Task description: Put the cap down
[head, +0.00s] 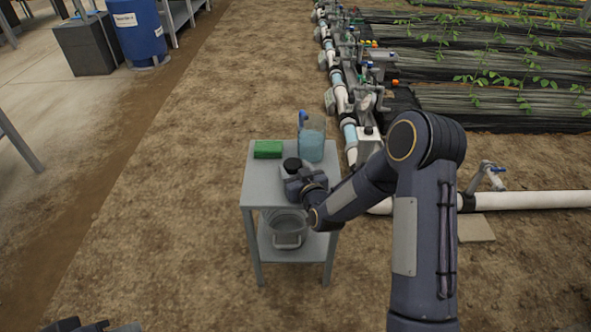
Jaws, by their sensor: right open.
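A round black cap (292,164) shows at the middle of the small grey table (257,189), just beyond my right gripper. It seems to sit on or against a pale grey object that is mostly hidden by the gripper, and I cannot tell if the two are joined. My right gripper (293,184) is open, low over the tabletop and close to the cap; its fingertips are small and partly hidden. Dark parts of my left arm (95,327) show at the bottom left edge, too cut off to read the jaws.
A grey bucket (288,231) is on the lower shelf. White pipework with valves (341,95) runs close by on the right. Bare soil lies left.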

